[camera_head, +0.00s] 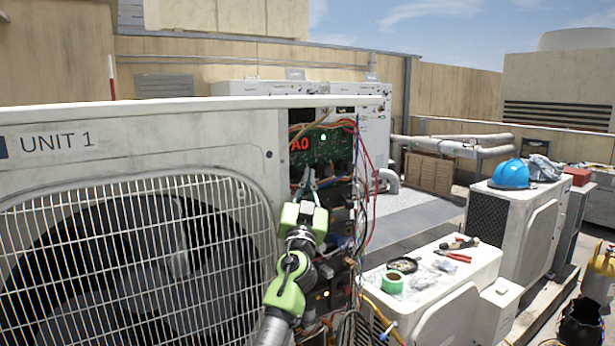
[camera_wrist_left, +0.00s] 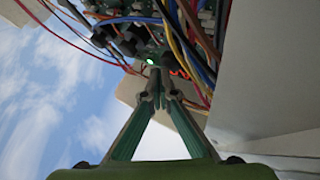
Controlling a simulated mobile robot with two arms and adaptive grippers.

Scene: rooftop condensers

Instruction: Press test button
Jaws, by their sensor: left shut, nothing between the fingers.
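The white condenser UNIT 1 (camera_head: 120,135) fills the left of the head view. In its open side bay is a green circuit board (camera_head: 338,150) with a red display (camera_head: 299,144) reading A0 and a lit green light (camera_head: 323,137). In the left wrist view the green light (camera_wrist_left: 150,62) and part of the red display (camera_wrist_left: 180,73) show past the fingertips. My left gripper (camera_head: 308,172) is shut and empty, its tips just below the board's display; whether they touch is unclear. It also shows in the left wrist view (camera_wrist_left: 160,97). I cannot make out the test button. My right gripper is not in view.
Loose red wires (camera_head: 368,185) hang along the bay's right edge, and wires cross around the board. A low white unit (camera_head: 425,295) with tools and tape stands to the right. A blue hard hat (camera_head: 510,174) rests on another unit behind.

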